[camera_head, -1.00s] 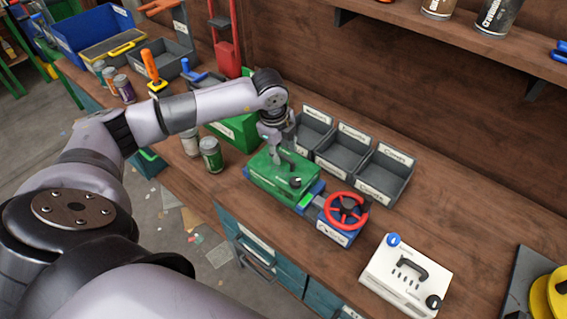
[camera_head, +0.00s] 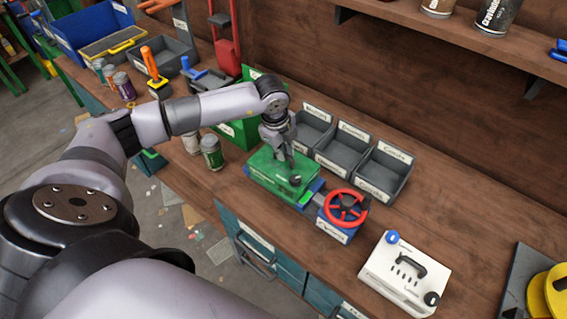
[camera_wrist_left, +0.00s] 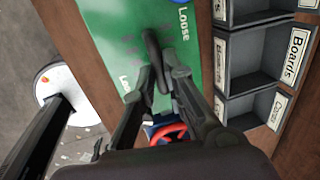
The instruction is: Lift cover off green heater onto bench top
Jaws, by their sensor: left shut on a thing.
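The green heater (camera_head: 262,184) is a box on the bench, clamped in or resting against a blue vise (camera_head: 333,230) with a red wheel (camera_head: 346,208). Its green cover (camera_head: 268,164) is on top and carries a dark handle. My left gripper (camera_head: 291,166) is over the cover. In the left wrist view my left gripper (camera_wrist_left: 160,75) closes around the black handle (camera_wrist_left: 152,47) on the green cover (camera_wrist_left: 125,35), which is lettered "Loose". I cannot tell any gap between cover and heater. My right gripper is out of view.
Three grey bins (camera_head: 382,176) stand behind the heater. A white box with a black handle (camera_head: 411,266) is at the right. Cans (camera_head: 212,153) stand at the left. Bare bench top (camera_head: 450,215) lies between the bins and the white box.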

